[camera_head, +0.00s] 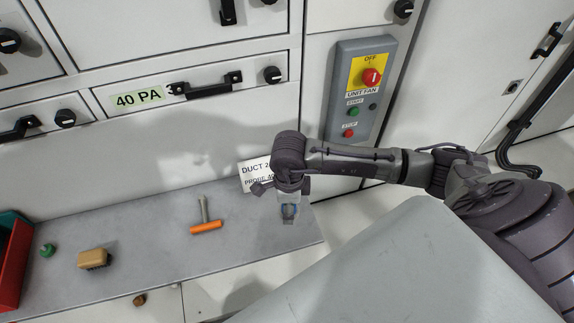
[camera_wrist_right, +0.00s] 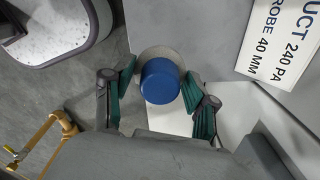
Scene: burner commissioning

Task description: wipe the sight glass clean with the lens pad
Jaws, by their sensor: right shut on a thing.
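My right gripper (camera_head: 288,212) points down over the right end of the grey shelf, near its front edge. In the right wrist view its green-lined fingers (camera_wrist_right: 159,78) are on either side of a blue round knob (camera_wrist_right: 160,82), which I take to be the lens pad's handle, and are shut on it. A pale round disc (camera_wrist_right: 160,53) shows partly behind the knob; the pad's wiping face is hidden. In the head view only a small bluish part shows at the fingers. I cannot make out the sight glass in either view. My left gripper is not in view.
The grey shelf (camera_head: 150,240) holds an orange T-handled tool (camera_head: 206,227), a brush (camera_head: 94,259) and a green knob (camera_head: 47,250). Red and green bins (camera_head: 12,255) stand at the left. A fan switch box (camera_head: 360,90) is on the wall. A yellow pipe (camera_wrist_right: 40,140) shows in the wrist view.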

